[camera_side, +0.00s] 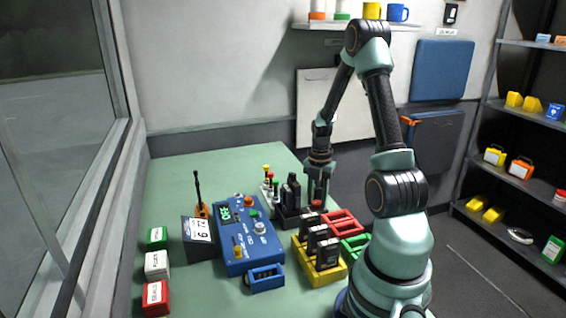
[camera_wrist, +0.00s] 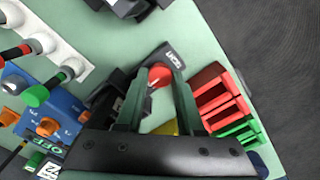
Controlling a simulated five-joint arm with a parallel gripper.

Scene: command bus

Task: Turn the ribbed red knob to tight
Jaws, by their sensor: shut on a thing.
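The red knob (camera_wrist: 158,76) shows between my fingertips in the wrist view, with a pale mark on its face. In the side view the red knob (camera_side: 317,204) shows just below my gripper (camera_side: 318,190), which points straight down. My gripper (camera_wrist: 157,88) is shut on the knob, one finger on each side. A small label (camera_wrist: 172,56) with dark lettering lies just beyond the knob; I cannot read it surely. The knob's ribs are too small to make out, and the fingers hide part of its sides.
A dark charger-like block (camera_side: 289,215) stands close left of my gripper. A yellow rack (camera_side: 327,273) with dark modules, a red rack (camera_side: 342,222) and a green one (camera_side: 356,245) stand near. A blue control box (camera_side: 236,258) is further left. Green table is bare at the back left.

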